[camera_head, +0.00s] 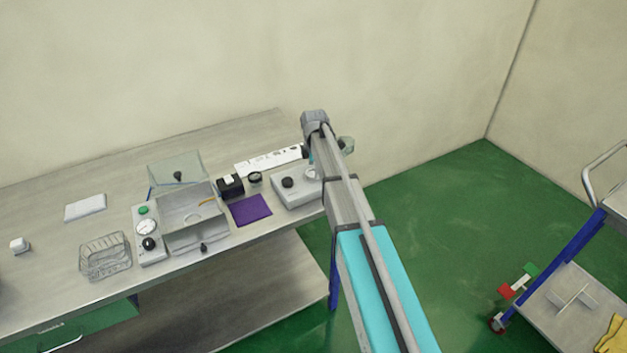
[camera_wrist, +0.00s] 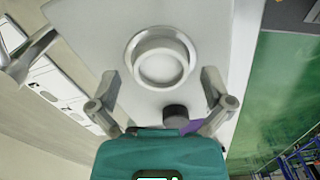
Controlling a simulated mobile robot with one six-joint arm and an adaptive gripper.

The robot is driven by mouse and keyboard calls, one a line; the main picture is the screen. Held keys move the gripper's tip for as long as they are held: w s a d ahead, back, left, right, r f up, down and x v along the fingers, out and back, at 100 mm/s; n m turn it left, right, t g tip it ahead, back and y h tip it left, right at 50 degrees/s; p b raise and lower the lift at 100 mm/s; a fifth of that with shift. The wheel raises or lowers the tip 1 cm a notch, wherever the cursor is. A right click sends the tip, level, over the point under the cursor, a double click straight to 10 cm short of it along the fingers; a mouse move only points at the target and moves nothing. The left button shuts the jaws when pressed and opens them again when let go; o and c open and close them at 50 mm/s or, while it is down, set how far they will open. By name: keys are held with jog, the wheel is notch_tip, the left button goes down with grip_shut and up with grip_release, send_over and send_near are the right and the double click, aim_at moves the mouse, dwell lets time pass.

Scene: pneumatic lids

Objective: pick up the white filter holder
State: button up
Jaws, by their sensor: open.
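The white filter holder (camera_wrist: 162,68) appears in the wrist view as a round, ringed white piece on top of a pale box-shaped device (camera_wrist: 95,25). My gripper (camera_wrist: 160,76) is open, with one finger to each side of the holder in that view. Nothing is held, and I see no finger touching the holder. How high the fingertips are above it I cannot tell. In the head view the device (camera_head: 296,197) stands at the right end of the bench; my arm covers part of it and most of my gripper.
A black knob (camera_head: 288,182) sits on the device, beside a purple mat (camera_head: 250,209). Left are a clear-lidded box (camera_head: 190,222), a gauge unit (camera_head: 148,235) and a wire basket (camera_head: 105,257). A white labelled strip (camera_head: 268,161) lies behind. A cart (camera_head: 575,300) stands right.

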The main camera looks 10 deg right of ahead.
jog(key=shift+f, duration=0.45)
dwell(0.3)
jog(key=c, duration=1)
jog(key=shift+o, duration=0.2)
jog(key=shift+r, duration=0.25)
jog(key=shift+r+p, duration=0.75)
jog(key=shift+p, duration=0.05)
jog(key=s+a+r+p, duration=0.2)
jog(key=s+r+p, duration=0.9)
jog(key=s, duration=0.2)
jog(key=shift+s+a, duration=0.4)
